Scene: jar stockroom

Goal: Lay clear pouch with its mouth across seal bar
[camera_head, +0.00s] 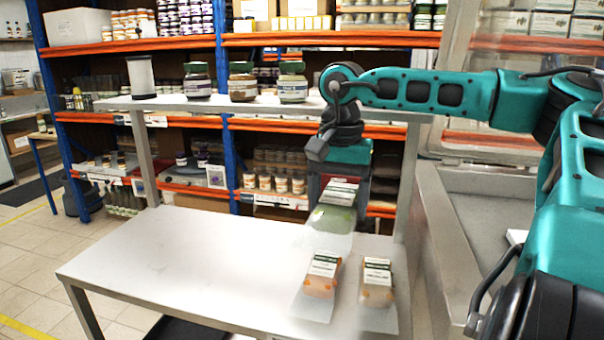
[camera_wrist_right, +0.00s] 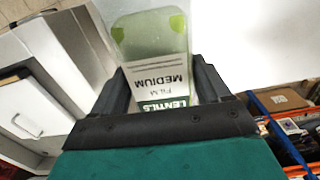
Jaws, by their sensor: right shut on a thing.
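My right gripper (camera_head: 341,184) is shut on a clear pouch (camera_head: 333,217) with green contents and a white and green label. The pouch hangs from it above the white table. In the right wrist view the pouch (camera_wrist_right: 150,40) lies between the two fingers of the gripper (camera_wrist_right: 165,88), and its label reads lentils, medium, film. A steel chamber machine (camera_head: 465,215) stands at the right, partly hidden by my right arm. I cannot make out a seal bar in it. My left gripper is not in view.
Two clear pouches with orange contents, a left one (camera_head: 321,275) and a right one (camera_head: 377,283), lie on the white table (camera_head: 190,255). The table's left part is clear. An upper shelf (camera_head: 215,103) carries several jars. Stocked racks (camera_head: 330,40) stand behind.

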